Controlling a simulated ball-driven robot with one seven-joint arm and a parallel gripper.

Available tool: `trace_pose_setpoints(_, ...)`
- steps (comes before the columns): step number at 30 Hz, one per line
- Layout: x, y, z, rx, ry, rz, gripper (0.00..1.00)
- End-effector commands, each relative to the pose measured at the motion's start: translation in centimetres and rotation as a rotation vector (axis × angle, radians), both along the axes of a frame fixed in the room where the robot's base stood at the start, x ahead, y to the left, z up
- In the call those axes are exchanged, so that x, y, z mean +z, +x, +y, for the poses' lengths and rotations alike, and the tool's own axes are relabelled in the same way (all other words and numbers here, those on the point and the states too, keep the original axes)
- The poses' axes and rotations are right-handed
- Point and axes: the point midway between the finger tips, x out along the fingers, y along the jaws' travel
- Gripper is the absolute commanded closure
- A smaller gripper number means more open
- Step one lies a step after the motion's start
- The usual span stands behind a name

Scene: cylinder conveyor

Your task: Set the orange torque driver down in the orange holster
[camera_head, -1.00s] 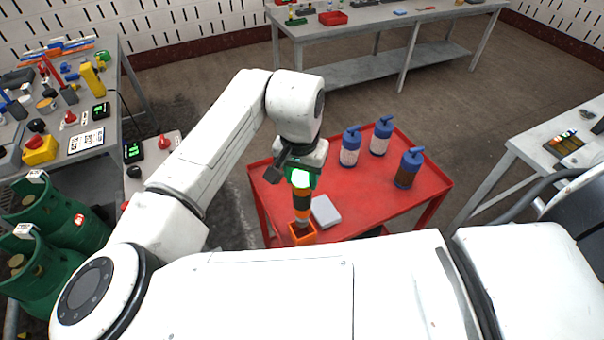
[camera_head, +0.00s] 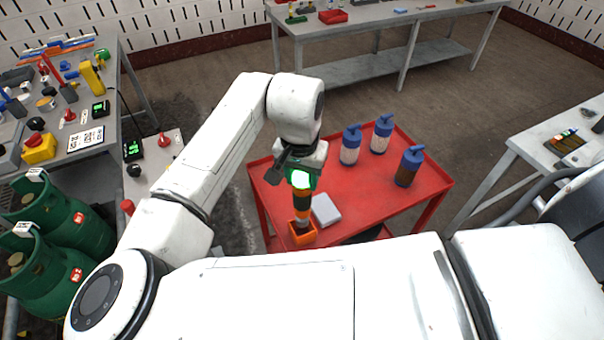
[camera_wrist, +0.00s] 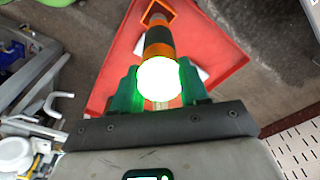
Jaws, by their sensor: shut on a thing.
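The orange torque driver (camera_head: 302,205) has a black band and a glowing green-white top. It stands about upright in my gripper (camera_head: 301,180), which is shut on its upper part. The orange holster (camera_head: 303,238), an open square box, sits on the near left part of the red cart. The driver's lower end is at the holster's mouth in the head view; whether it touches the bottom is hidden. In the wrist view the driver (camera_wrist: 160,50) is between the green fingers (camera_wrist: 158,88), and the holster (camera_wrist: 158,10) lies just beyond its tip.
The red cart top (camera_head: 365,200) also holds a white-grey box (camera_head: 326,210) close right of the holster and bottles with blue caps (camera_head: 351,146), (camera_head: 382,135), (camera_head: 409,167) farther back. Green gas cylinders (camera_head: 75,220) stand at the left.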

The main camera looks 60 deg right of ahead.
Motion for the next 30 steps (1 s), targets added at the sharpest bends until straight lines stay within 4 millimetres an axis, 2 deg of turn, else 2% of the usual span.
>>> trace_pose_setpoints(30, -4.0, 0.0, 0.0, 0.001, -0.001, 0.000, 1.00)
